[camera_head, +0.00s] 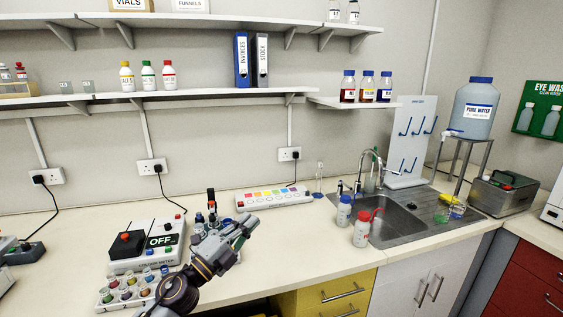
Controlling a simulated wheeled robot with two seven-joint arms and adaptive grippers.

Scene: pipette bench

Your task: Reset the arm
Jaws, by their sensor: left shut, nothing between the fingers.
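My left arm reaches up from the bottom of the head view over the bench (310,240). My left gripper (246,224) is shut and empty above the bench, to the right of the colour meter (145,243). It hangs in front of a dark upright item (211,203), whose lower part is partly hidden by the gripper. A rack of small coloured vials (124,291) stands to the left of my forearm. My right gripper is not in view.
A white strip with coloured squares (273,197) lies behind my gripper. Two capped wash bottles (361,230) stand by the sink (400,222). Shelves (200,95) hold dye bottles and binders. The front bench between my gripper and the sink is clear.

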